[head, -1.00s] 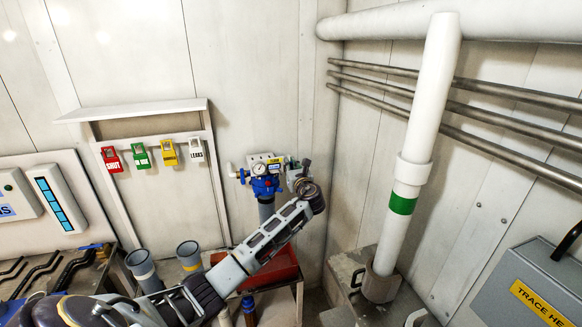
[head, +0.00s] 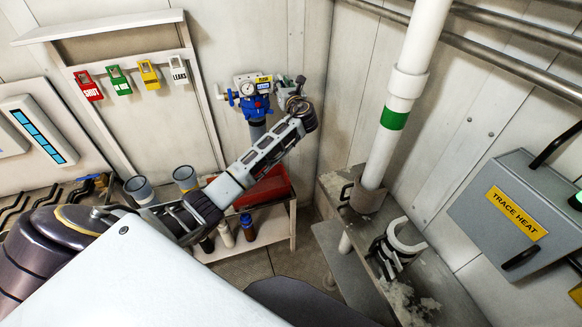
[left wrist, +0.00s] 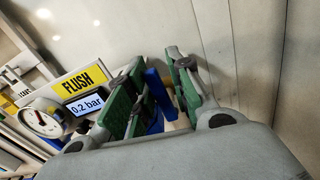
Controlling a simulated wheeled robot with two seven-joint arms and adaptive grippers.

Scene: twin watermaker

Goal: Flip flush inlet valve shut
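The flush unit has a blue valve body (head: 255,106) with a round gauge (head: 247,89) and a yellow label, at the back wall left of the corner. In the left wrist view the label reads FLUSH (left wrist: 83,82), above a display (left wrist: 88,104) of 0.2 bar. My left gripper (head: 291,84) is just right of the unit. In the left wrist view its green-padded fingers (left wrist: 158,92) are apart, with a blue lever-like part (left wrist: 153,84) between them. I cannot tell whether they touch it. The lever's base is hidden. My right gripper is not in view.
A red tray (head: 265,190) on a stand lies below my left arm. A white pipe with a green band (head: 393,119) and a grey TRACE HEAT box (head: 520,205) are to the right. Coloured tags hang on a board (head: 200,105) at the left.

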